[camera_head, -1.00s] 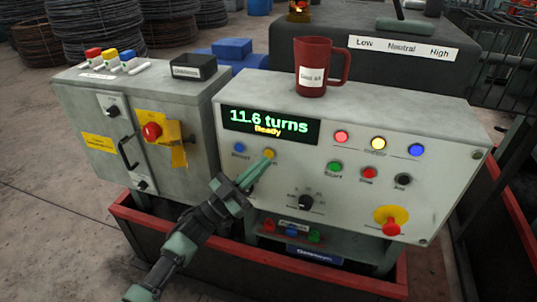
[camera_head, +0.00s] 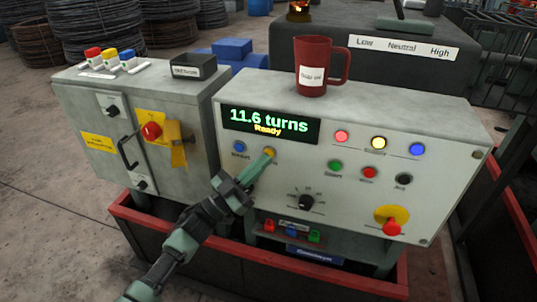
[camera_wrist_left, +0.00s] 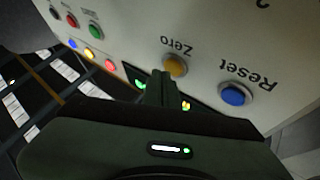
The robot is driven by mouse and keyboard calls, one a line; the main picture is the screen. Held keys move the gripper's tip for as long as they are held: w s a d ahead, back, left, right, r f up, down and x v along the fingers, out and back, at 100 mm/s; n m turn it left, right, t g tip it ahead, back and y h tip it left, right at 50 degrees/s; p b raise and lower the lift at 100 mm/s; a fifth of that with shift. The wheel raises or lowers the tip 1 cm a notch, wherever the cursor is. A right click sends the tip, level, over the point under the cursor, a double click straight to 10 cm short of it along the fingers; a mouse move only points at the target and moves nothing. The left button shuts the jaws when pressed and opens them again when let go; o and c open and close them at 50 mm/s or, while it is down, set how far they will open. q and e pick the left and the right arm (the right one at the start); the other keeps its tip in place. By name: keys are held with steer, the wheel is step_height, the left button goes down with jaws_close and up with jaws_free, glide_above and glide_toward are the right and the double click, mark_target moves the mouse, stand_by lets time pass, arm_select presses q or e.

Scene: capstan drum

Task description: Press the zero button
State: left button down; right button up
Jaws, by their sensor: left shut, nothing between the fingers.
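The zero button (camera_head: 269,152) is a small orange-yellow button on the sloped front of the grey control panel (camera_head: 440,140), just below the display. In the left wrist view the zero button (camera_wrist_left: 175,66) sits under upside-down lettering "Zero". My left gripper (camera_head: 261,165) is shut and empty, its fingertips close below the button in the head view. In the left wrist view my left gripper (camera_wrist_left: 160,78) has its tips beside the button, which is largely uncovered. I cannot tell whether they touch it. My right gripper is out of view.
A blue reset button (camera_head: 239,147) is left of the zero button. A red mug (camera_head: 312,80) stands on top of the panel. A black selector knob (camera_head: 306,202) and a red emergency stop (camera_head: 391,228) are lower right. A grey cabinet (camera_head: 90,115) stands left.

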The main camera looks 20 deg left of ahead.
arm_select(q)
steer(key=shift+w, duration=0.4)
stand_by(0.5)
steer(key=shift+s, duration=0.15)
steer(key=shift+s+p, duration=0.3)
steer(key=shift+s, duration=0.4)
steer(key=s+p, duration=0.2)
steer(key=s, duration=0.3)
steer(key=shift+a+p, duration=0.1)
steer(key=shift+p, duration=0.25)
stand_by(0.6)
